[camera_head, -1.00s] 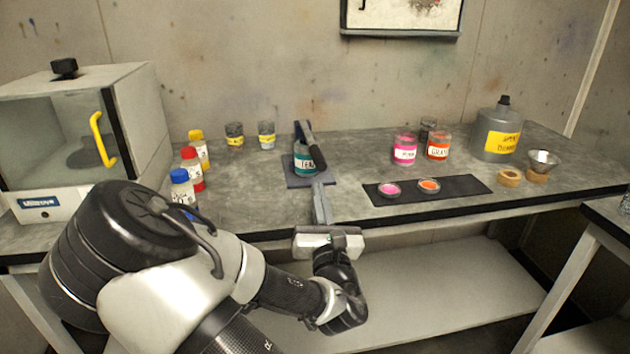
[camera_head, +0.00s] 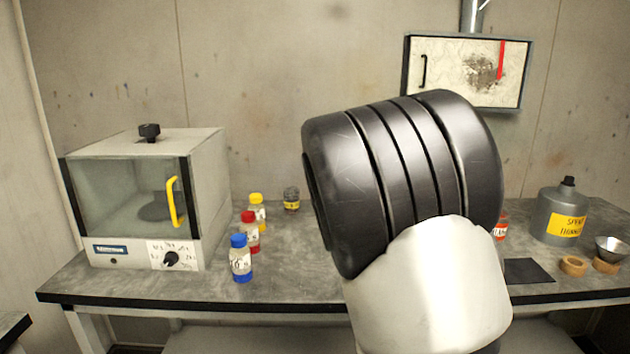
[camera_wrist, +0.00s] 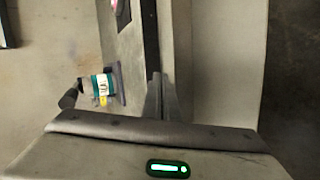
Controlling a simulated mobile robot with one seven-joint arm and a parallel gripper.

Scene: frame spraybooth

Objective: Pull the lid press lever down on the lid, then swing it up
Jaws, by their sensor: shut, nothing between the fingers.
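The lid press stands on the bench with a teal-labelled jar (camera_wrist: 97,85) on its dark base (camera_wrist: 119,84). Its dark lever (camera_wrist: 70,98) shows at the jar's lid end in the wrist view, slanting away from it. Whether the lever touches the lid I cannot tell. My gripper (camera_wrist: 156,78) is shut and empty, near the bench's front edge and apart from the lever. In the head view my arm hides the press, the jar and my gripper.
A glass-fronted cabinet (camera_head: 130,198) with a yellow handle stands left on the bench (camera_head: 200,287). Blue (camera_head: 241,260), red (camera_head: 250,232) and yellow-capped bottles (camera_head: 258,212) stand beside it.

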